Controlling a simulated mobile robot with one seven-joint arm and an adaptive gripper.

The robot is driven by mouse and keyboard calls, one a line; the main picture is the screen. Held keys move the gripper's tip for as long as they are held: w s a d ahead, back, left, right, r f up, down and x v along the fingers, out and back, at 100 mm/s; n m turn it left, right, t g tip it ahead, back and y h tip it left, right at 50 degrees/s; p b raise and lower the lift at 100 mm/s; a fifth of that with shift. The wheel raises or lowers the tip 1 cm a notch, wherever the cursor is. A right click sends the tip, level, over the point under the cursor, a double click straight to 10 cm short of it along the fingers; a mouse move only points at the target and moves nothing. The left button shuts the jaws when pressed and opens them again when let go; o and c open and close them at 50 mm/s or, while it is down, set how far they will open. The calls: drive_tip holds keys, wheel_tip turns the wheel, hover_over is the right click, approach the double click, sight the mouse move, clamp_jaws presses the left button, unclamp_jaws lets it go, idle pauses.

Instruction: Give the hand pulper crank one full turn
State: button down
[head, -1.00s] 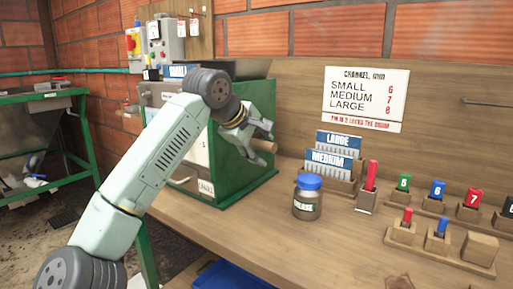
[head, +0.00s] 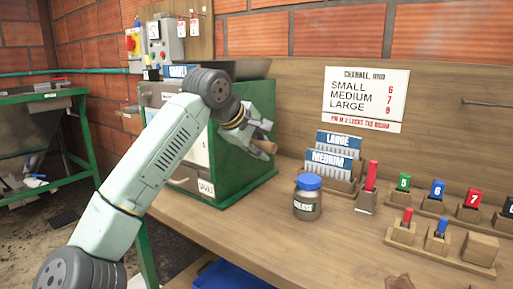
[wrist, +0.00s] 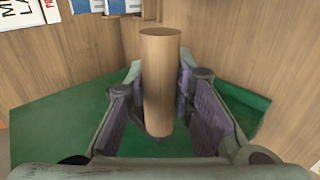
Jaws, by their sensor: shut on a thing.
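The hand pulper (head: 236,165) is a green box standing on the wooden bench at the left. Its crank shows as a light wooden handle (head: 263,146) sticking out on the right side. My gripper (head: 258,138) is beside that green side, with its fingers around the handle. In the wrist view the wooden handle (wrist: 160,85) stands between the two padded fingers, and my gripper (wrist: 160,105) is closed on it. The green side panel (wrist: 60,125) lies behind it. The crank's metal arm is hidden by my gripper.
A blue-lidded grease jar (head: 307,198) stands on the bench right of the pulper. Behind it are blue cards marked LARGE and MEDIUM (head: 330,160). Numbered coloured pegs (head: 438,190) stand in wooden blocks at the right. The bench front (head: 265,235) is clear.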

drive_tip(key=f, duration=0.1)
drive_tip(key=f+b, duration=0.2)
drive_tip(key=shift+w+d+f, duration=0.25)
drive_tip(key=shift+w+f, duration=0.05)
drive_tip(key=shift+f, duration=0.15)
drive_tip(key=x, duration=0.3)
drive_tip(key=shift+f, duration=0.3)
drive_tip(key=shift+w, duration=0.1)
drive_tip(key=shift+w+d+f, duration=0.4)
drive_tip(key=shift+w+d, duration=0.05)
drive_tip(key=shift+w, duration=0.2)
drive_tip(key=shift+w+d+f, duration=0.45)
drive_tip(key=shift+w+d, duration=0.05)
drive_tip(key=shift+w, duration=0.15)
